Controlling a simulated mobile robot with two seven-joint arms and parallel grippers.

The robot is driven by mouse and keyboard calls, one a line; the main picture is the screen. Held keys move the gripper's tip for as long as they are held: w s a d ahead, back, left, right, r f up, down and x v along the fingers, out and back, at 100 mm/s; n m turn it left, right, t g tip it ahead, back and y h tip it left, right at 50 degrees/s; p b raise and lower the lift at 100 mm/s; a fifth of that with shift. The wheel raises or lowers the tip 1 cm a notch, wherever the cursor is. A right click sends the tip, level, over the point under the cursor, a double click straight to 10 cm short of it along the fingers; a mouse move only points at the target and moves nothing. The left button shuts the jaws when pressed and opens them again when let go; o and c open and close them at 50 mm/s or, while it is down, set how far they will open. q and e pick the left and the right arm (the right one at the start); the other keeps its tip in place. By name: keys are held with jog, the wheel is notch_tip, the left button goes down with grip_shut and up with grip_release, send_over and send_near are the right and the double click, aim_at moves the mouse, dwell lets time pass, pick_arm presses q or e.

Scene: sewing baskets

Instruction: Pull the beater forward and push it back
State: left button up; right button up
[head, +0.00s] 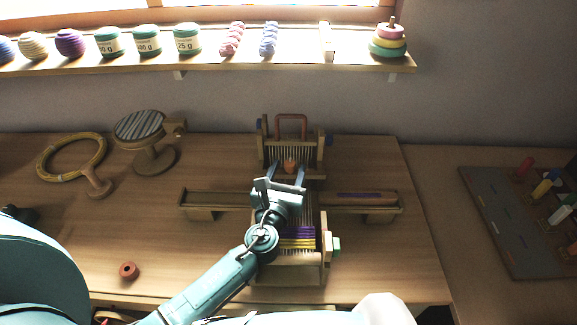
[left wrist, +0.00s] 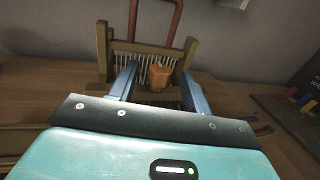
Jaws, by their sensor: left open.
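The loom (head: 326,243) stands on the table in the middle of the head view, with purple and yellow weaving at its near end. The beater (head: 262,150) appears to be the upright wooden frame with pale vertical teeth at the loom's far part; it also shows in the left wrist view (left wrist: 189,52). An orange knob (head: 290,167) sits low at its middle, also seen in the left wrist view (left wrist: 159,77). My left gripper (head: 287,172) is open, its blue fingers on either side of the knob. Contact cannot be told. My right gripper is not visible.
A long shuttle rail (head: 222,199) crosses the loom. A yellow hoop (head: 72,176) and a striped round stand (head: 139,125) are at the left. A small red ring (head: 128,270) lies front left. A grey pegboard (head: 500,221) is at the right. A shelf (head: 290,62) holds yarn.

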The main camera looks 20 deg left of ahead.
pick_arm(q)
jog(key=shift+w, duration=0.6)
grip_shut()
